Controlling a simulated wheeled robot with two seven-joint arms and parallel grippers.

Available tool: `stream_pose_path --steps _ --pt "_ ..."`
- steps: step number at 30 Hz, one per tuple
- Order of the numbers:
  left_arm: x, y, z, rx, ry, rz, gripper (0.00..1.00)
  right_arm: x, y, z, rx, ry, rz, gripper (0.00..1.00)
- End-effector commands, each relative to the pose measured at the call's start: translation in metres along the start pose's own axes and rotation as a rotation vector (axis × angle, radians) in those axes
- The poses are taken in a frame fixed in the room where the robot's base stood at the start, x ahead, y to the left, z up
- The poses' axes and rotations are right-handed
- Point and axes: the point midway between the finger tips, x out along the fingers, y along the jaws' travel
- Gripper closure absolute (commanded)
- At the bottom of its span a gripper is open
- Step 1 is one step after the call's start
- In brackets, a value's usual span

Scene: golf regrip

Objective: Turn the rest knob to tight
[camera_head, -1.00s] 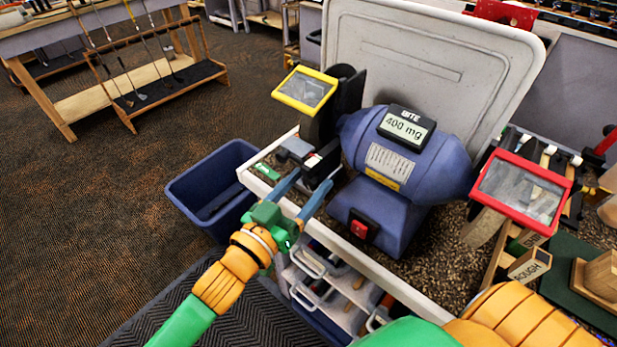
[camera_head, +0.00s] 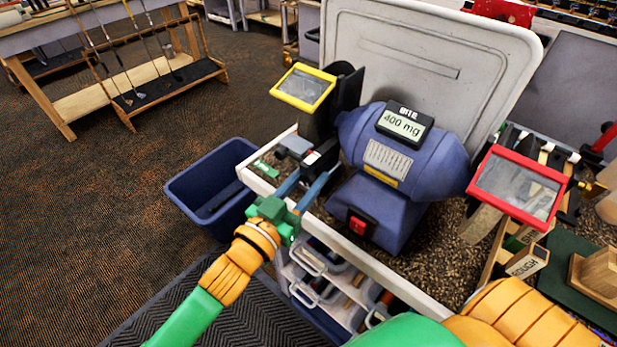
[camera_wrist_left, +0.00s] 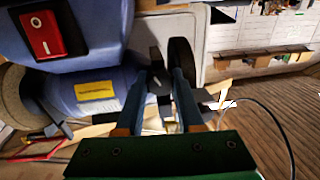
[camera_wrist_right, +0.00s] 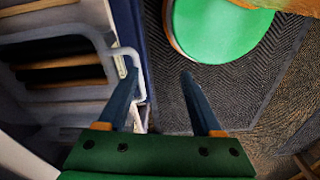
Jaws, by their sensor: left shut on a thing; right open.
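The blue bench grinder (camera_head: 400,160) stands on the gritty bench top, its display reading 400 mg. At its left wheel is the small tool rest (camera_head: 318,158), under the yellow-framed shield (camera_head: 303,87). My left gripper (camera_head: 308,186) reaches to this rest from the front. In the left wrist view its fingers (camera_wrist_left: 165,78) are close together around a small dark part, which looks like the rest knob (camera_wrist_left: 155,56); the fingers hide much of it. My right gripper (camera_wrist_right: 159,78) is open and empty, pointing down beside the bench drawers.
The red power switch (camera_head: 359,225) is on the grinder's front, right of my left gripper. A red-framed shield (camera_head: 517,186) stands at the right wheel. A blue bin (camera_head: 210,190) is on the floor at left. Drawers (camera_head: 322,284) are below the bench's front edge.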

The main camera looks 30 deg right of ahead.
Motion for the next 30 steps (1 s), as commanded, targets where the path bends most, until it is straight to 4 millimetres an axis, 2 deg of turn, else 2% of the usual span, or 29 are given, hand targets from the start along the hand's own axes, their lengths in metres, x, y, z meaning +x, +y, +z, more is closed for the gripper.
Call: stream_pose_path --steps 2,3,6,15,17,24,30 --pt "0.000 0.000 0.000 -0.001 0.000 0.000 1.00 0.000 0.000 0.000 0.000 0.000 0.000 0.33" --pt "0.000 0.000 0.000 -0.001 0.000 0.000 0.58 0.000 0.000 0.000 0.000 0.000 0.000 0.33" --pt "0.000 0.000 0.000 -0.001 0.000 0.000 0.34 0.000 0.000 0.000 0.000 0.000 0.000 0.33" --pt "-0.002 0.000 0.000 -0.002 0.000 0.000 0.34 0.001 0.000 0.000 0.000 0.000 0.000 0.33" --pt "-0.010 -0.001 0.002 -0.003 -0.001 -0.001 0.34 0.002 0.000 0.000 0.000 0.000 0.000 0.33" --pt "-0.059 -0.001 0.003 -0.002 -0.002 -0.002 0.34 0.009 0.000 0.001 0.000 0.000 0.001 0.33" --pt "-0.071 0.000 0.001 -0.003 -0.001 0.000 0.34 0.010 0.000 0.001 0.000 0.000 0.001 0.33"
